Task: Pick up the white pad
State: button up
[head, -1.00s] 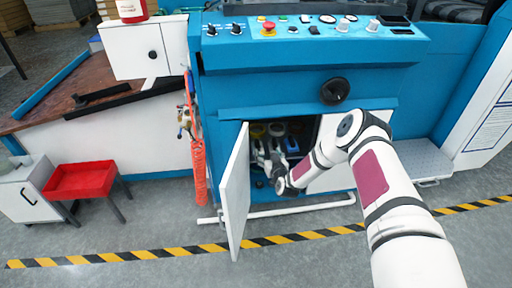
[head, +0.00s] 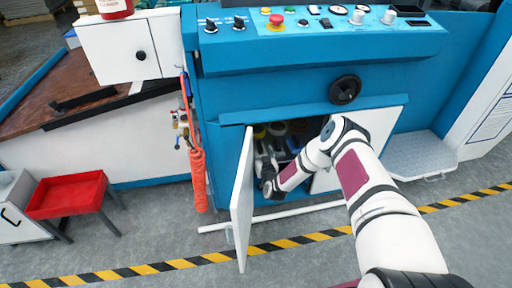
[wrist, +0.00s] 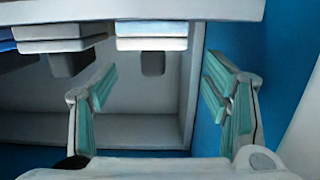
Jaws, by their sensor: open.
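In the wrist view, a white pad-like block (wrist: 151,29) hangs or lies at the top middle, with a dark grey piece below it. A similar pale grey block (wrist: 62,38) is to its left; which is the task's white pad I cannot tell for sure. My gripper (wrist: 162,92) is open and empty, its teal-lined fingers spread below and to either side of the white block, apart from it. In the head view my gripper (head: 266,170) is at the open cabinet (head: 250,152), small and partly hidden in shadow.
The open white cabinet door (head: 241,205) stands left of my gripper. A blue item (head: 294,145) and a yellow item (head: 259,132) are inside the cabinet. A white rail (head: 270,217) runs low in front. An orange coiled hose (head: 198,180) hangs at left.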

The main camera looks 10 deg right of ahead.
aim_at(258, 141)
jog(key=shift+w+f+b, duration=0.15)
jog(key=shift+w+b, duration=0.15)
jog(key=shift+w, duration=0.4)
jog(key=shift+w+f+b, duration=0.1)
jog(key=shift+w+b, duration=0.2)
jog(key=shift+w, duration=0.35)
jog(key=shift+w+d+f+b, duration=0.15)
jog(key=shift+w+b, duration=0.5)
jog(key=shift+w, duration=0.65)
jog(key=shift+w+d+f+b, duration=0.15)
jog(key=shift+w+b, duration=0.45)
jog(key=shift+w, duration=0.65)
jog(key=shift+r, duration=0.15)
grip_shut()
